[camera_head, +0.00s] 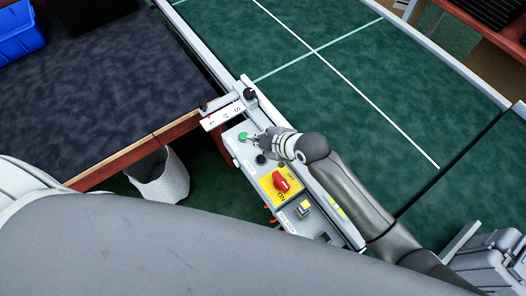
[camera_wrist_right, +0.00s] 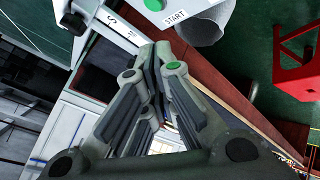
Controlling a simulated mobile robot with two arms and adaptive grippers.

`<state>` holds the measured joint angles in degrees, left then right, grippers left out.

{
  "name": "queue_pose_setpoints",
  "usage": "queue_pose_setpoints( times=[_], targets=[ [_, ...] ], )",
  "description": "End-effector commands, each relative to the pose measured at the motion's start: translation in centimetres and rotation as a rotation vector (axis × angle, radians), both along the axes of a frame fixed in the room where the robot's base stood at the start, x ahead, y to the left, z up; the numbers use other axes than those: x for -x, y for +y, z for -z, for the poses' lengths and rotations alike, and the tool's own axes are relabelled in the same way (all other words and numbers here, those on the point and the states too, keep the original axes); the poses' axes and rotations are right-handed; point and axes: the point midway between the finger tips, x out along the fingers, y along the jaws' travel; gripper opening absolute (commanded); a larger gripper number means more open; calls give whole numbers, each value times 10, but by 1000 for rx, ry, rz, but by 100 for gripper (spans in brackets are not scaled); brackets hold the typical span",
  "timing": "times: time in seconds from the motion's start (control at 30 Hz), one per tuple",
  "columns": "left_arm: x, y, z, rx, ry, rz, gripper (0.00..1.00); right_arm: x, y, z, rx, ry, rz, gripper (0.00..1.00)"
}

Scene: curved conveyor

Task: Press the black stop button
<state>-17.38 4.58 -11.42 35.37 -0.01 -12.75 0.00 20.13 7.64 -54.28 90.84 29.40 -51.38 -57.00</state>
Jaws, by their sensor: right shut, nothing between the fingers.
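The grey control box (camera_head: 246,158) is mounted along the conveyor's near edge. A black round button (camera_head: 261,159) sits on it, just below a green button (camera_head: 242,137). My right gripper (camera_head: 256,136) is over the upper part of the box, close to both buttons; its fingers are shut and empty. I cannot tell whether it touches the box. In the wrist view the shut fingertips (camera_wrist_right: 158,50) show below the green button (camera_wrist_right: 155,4) and its START label. The black button is not clearly seen in the wrist view. My left gripper is out of view.
A red rotary switch (camera_head: 282,182) on a yellow plate and a yellow button (camera_head: 304,208) are lower on the box. The green conveyor belt (camera_head: 300,80) is clear. A white bin (camera_head: 160,178) stands below the dark table (camera_head: 100,95), which carries a blue crate (camera_head: 20,35).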

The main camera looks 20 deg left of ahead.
Motion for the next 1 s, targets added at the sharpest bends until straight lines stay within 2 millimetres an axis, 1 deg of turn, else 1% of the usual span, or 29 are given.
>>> queue_pose_setpoints(
  times=[0.07, 0.17, 0.27, 0.37, 0.5, 0.6, 0.9, 1.0],
  targets=[
    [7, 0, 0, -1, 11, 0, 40, 0, 0, 0, 0, 0, 0, 0],
    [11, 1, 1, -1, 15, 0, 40, 0, 0, 0, 0, 1, 1, 0],
    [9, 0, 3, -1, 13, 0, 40, 0, 0, 3, 0, 1, 1, 0],
    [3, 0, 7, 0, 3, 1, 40, 0, 0, 7, 0, 1, 1, 0],
    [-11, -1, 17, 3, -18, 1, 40, 0, 0, 19, 0, 1, 1, 0],
    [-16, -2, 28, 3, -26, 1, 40, 0, 0, 30, 1, 1, 1, 0],
    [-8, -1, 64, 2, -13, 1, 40, 0, 0, 66, 0, 1, 1, 0],
    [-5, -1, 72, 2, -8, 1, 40, 0, 0, 78, 1, 0, 1, 0]
  ],
)
